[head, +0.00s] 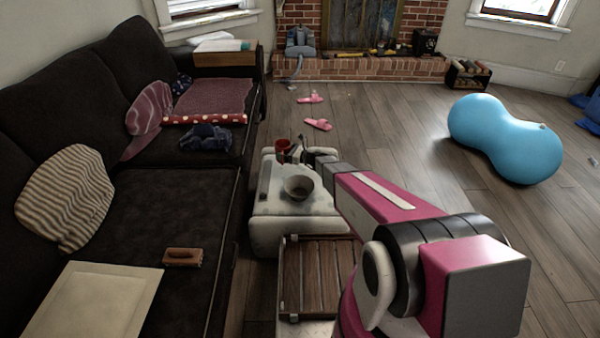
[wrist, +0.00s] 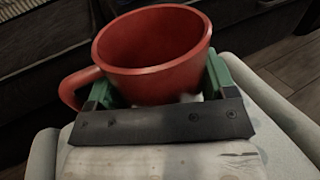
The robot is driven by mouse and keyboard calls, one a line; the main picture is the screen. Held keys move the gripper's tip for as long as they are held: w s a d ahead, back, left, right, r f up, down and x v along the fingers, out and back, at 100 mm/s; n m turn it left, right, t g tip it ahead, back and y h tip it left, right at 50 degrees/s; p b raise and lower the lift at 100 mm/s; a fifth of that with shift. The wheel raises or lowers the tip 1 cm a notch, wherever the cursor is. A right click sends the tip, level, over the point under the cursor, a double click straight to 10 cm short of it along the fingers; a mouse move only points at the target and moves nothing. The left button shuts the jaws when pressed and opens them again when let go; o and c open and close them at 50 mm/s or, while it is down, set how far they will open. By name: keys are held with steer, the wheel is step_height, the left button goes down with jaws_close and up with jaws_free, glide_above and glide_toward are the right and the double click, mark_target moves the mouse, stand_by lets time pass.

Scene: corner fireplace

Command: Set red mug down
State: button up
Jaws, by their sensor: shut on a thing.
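In the head view my gripper (head: 296,152) is small and partly hidden by my arm. The mug's base is hidden, so I cannot tell whether it touches the white top.
A slatted wooden surface (head: 318,275) lies closer to me. A dark sofa (head: 150,220) runs along the left. Pink slippers (head: 318,124) and a blue peanut ball (head: 505,140) are on the floor.

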steer(key=w+d+f, duration=0.3)
steer(key=d, duration=0.1)
steer(key=w+d+f, duration=0.3)
steer(key=w, duration=0.1)
steer(key=shift+w+d+f, duration=0.1)
steer(key=shift+d+f, duration=0.1)
steer(key=shift+d, duration=0.15)
steer(key=shift+f, duration=1.95)
steer(key=shift+f, duration=0.15)
